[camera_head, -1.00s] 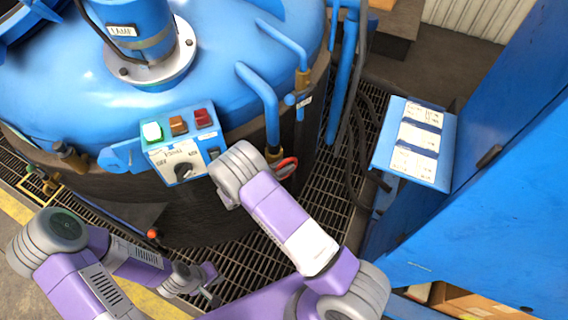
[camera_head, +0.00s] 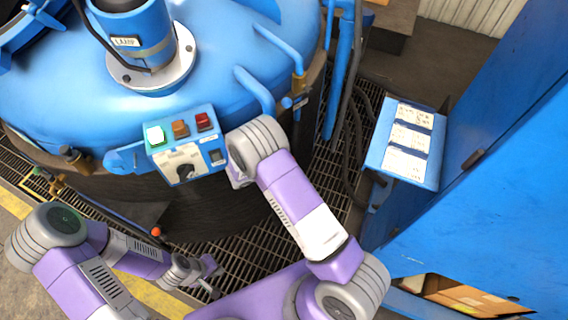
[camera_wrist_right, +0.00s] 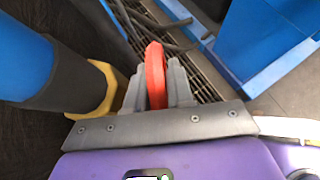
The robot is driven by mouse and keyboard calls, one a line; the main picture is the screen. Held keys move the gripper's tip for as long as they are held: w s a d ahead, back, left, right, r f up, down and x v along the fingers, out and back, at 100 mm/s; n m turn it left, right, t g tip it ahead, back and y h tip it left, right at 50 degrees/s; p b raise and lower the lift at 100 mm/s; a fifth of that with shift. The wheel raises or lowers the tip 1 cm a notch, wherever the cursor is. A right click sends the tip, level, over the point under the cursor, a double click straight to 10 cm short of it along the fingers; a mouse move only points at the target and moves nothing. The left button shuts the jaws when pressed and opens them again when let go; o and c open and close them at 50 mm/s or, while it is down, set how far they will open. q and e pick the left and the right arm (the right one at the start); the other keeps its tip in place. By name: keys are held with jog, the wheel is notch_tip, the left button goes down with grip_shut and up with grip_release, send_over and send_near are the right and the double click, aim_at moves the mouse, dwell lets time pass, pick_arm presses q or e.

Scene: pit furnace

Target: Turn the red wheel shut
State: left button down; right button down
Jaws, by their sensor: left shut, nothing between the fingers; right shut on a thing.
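The red wheel (camera_wrist_right: 155,75) shows edge-on in the right wrist view, as a thin red rim between the fingers of my right gripper (camera_wrist_right: 160,88). The fingers are shut on its rim, one on each side. In the head view the wheel and the right gripper are hidden behind my right forearm and wrist. My left gripper (camera_head: 210,276) is low in the head view, shut and empty, over the floor grating and away from the wheel.
The blue furnace lid (camera_head: 75,85) and a control box (camera_head: 187,145) with lit buttons lie left of my right wrist. Pipes and dark hoses run behind it. A blue sloped panel (camera_head: 432,172) with labels and a blue cabinet (camera_head: 500,200) stand at right.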

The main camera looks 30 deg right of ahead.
jog(key=c, duration=1.1)
grip_release()
jog(key=shift+p+v, duration=0.6)
jog(key=shift+v, duration=3.25)
